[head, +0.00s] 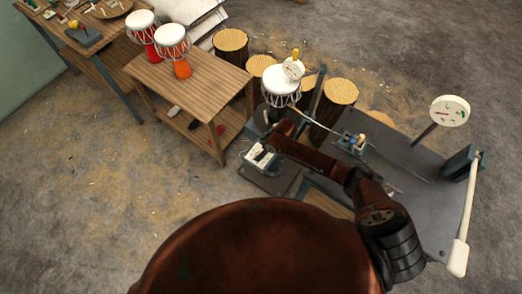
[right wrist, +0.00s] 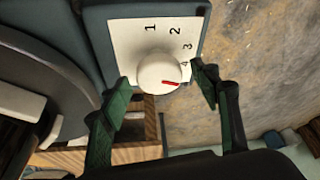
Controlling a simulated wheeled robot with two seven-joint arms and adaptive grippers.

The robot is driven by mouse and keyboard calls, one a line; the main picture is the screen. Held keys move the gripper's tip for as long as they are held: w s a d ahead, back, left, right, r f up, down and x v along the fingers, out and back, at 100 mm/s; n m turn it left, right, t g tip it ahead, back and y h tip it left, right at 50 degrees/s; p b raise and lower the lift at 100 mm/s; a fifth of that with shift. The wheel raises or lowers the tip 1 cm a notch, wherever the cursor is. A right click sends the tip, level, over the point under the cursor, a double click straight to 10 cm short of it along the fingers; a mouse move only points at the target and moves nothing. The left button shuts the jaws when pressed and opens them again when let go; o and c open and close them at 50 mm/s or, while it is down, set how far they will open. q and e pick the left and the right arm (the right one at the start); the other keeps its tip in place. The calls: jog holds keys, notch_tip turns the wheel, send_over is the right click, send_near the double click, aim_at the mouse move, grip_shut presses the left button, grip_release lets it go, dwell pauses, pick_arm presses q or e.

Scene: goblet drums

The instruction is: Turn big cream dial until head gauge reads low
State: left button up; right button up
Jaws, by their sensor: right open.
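The big cream dial (right wrist: 158,74) sits on a white plate numbered 1 to 4 on a dark box. Its red mark points right and slightly down, a little past the 4. My right gripper (right wrist: 161,76) is open, with one finger on each side of the dial; I cannot tell whether they touch it. In the head view, the right gripper (head: 268,148) is over the box's white plate (head: 259,157). A small round gauge (head: 293,69) stands at the drum (head: 281,87); its reading is too small to tell. My left gripper is out of view.
A larger round gauge (head: 450,111) with red and green marks stands on a post at right, near a long cream-handled lever (head: 465,222). A wooden bench (head: 195,82) with red and orange goblet drums is at left. Log stumps (head: 340,92) stand behind the machine.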

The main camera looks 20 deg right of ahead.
jog(key=shift+r, duration=0.1)
jog(key=v, duration=1.1)
jog(key=shift+d+r, duration=0.15)
jog(key=shift+r, duration=0.25)
jog(key=shift+s, duration=0.1)
